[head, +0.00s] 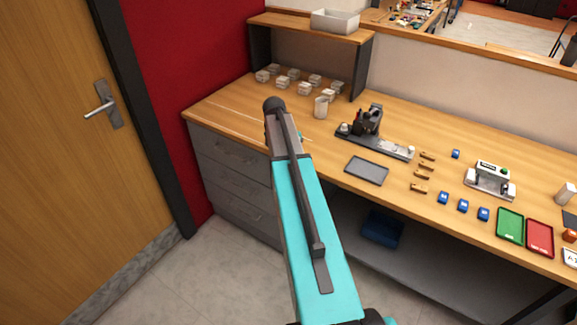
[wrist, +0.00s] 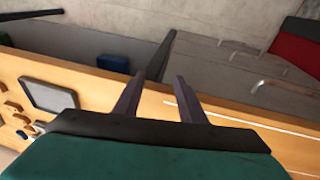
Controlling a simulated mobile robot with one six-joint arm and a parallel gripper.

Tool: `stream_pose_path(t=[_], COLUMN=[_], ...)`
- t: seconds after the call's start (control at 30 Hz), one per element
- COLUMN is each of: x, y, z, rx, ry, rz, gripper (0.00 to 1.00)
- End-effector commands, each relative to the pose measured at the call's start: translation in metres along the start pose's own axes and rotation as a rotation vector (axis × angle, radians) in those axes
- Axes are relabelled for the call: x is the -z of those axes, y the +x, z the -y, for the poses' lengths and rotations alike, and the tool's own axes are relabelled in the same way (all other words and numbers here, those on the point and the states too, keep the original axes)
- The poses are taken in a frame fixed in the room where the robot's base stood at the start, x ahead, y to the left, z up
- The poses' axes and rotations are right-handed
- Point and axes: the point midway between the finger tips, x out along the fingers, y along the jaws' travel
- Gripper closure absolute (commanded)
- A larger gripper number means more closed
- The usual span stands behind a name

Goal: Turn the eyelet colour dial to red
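No colour dial can be made out clearly in either view. A black press-like device (head: 368,122) stands on a long grey base at the middle of the bench. A small white and grey machine (head: 491,180) with a green spot on top stands further right. Which of them carries the dial I cannot tell. My gripper (wrist: 158,80) shows in the wrist view with its two dark fingers apart and nothing between them. It is over the bench's front edge, away from both devices. In the head view my arm hides it.
The wooden bench (head: 235,110) has a grey tray (head: 367,170), wooden pieces (head: 419,188), blue blocks (head: 463,205), a green tray (head: 510,225) and a red tray (head: 540,238). Clear containers (head: 304,89) and a cup (head: 321,108) stand at the back left. The bench's left front is mostly clear.

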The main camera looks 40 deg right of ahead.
Motion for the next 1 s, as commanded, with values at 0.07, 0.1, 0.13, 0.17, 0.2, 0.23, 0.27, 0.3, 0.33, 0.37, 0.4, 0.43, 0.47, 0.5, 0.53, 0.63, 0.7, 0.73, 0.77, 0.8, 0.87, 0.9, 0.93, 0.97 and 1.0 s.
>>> stream_pose_path(t=[0.07, 0.1, 0.13, 0.17, 0.2, 0.23, 0.27, 0.3, 0.33, 0.37, 0.4, 0.43, 0.47, 0.5, 0.53, 0.63, 0.7, 0.73, 0.77, 0.8, 0.87, 0.9, 0.93, 0.97, 1.0], x=[-0.005, -0.007, -0.008, -0.009, -0.009, -0.01, -0.01, -0.011, -0.011, -0.011, -0.011, -0.011, -0.011, -0.011, -0.011, -0.011, -0.011, -0.011, -0.011, -0.011, -0.012, -0.015, -0.018, -0.022, -0.029], y=[0.005, 0.006, 0.007, 0.008, 0.008, 0.009, 0.009, 0.009, 0.009, 0.009, 0.009, 0.009, 0.009, 0.009, 0.009, 0.009, 0.009, 0.009, 0.009, 0.009, 0.009, 0.009, 0.01, 0.012, 0.017], z=[0.002, 0.003, 0.003, 0.004, 0.004, 0.004, 0.004, 0.005, 0.005, 0.005, 0.005, 0.005, 0.005, 0.005, 0.005, 0.005, 0.005, 0.005, 0.005, 0.005, 0.007, 0.01, 0.013, 0.017, 0.022], rx=[0.0, 0.0, 0.0, 0.0, 0.0, 0.0, 0.0, 0.0, 0.0, 0.0, 0.0, 0.0, 0.0, 0.0, 0.0, 0.0, 0.0, 0.0, 0.0, 0.0, 0.0, 0.001, 0.001, 0.0, -0.004], ry=[-0.011, -0.015, -0.018, -0.02, -0.022, -0.023, -0.024, -0.024, -0.025, -0.025, -0.025, -0.025, -0.025, -0.025, -0.025, -0.025, -0.025, -0.025, -0.025, -0.025, -0.028, -0.034, -0.039, -0.047, -0.06], rz=[0.003, 0.004, 0.005, 0.005, 0.006, 0.006, 0.007, 0.007, 0.007, 0.007, 0.007, 0.007, 0.007, 0.007, 0.007, 0.007, 0.007, 0.007, 0.007, 0.007, 0.006, 0.006, 0.006, 0.008, 0.012], gripper=[0.63, 0.63, 0.63, 0.63, 0.63, 0.63, 0.63, 0.63, 0.63, 0.63, 0.63, 0.63, 0.63, 0.63, 0.63, 0.63, 0.63, 0.63, 0.63, 0.63, 0.63, 0.63, 0.63, 0.63, 0.63])
